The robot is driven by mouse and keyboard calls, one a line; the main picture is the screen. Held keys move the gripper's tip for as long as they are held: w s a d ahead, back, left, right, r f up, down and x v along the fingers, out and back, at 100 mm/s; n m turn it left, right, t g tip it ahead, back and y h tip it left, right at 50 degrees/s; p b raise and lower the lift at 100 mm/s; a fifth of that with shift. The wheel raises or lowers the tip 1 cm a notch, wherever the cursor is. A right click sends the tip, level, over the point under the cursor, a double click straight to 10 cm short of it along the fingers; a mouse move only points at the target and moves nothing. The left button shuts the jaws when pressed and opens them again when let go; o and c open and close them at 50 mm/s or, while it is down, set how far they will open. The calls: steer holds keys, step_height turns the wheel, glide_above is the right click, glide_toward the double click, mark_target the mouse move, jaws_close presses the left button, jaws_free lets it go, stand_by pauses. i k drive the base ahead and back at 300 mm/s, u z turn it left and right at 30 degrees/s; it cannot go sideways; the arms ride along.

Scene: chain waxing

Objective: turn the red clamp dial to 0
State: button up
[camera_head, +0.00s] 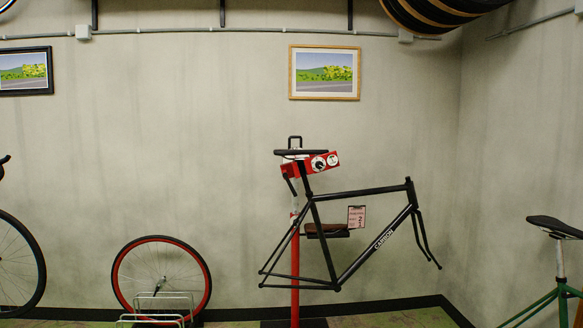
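The red clamp (290,171) is at the top of a red repair stand (295,265), in the middle of the view. Its red plate carries a round black-and-white dial (318,163) and a round white face beside it (333,159). The dial's setting is too small to read. A black bicycle frame (360,191) hangs at the stand, with its saddle (300,152) just above the clamp. My gripper is not in view.
A brown-topped tray (325,230) with a small red-and-white card (357,217) sits within the frame. A red-rimmed wheel (205,285) stands in a wire rack at left. A green bicycle (540,303) stands at right. Wall lies behind.

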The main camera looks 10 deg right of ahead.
mark_target(319, 165)
steer(key=u, duration=0.5)
steer(key=i, duration=2)
steer(key=z, duration=0.7)
steer(key=i, duration=0.45)
steer(key=u, duration=0.15)
steer(key=k, duration=0.45)
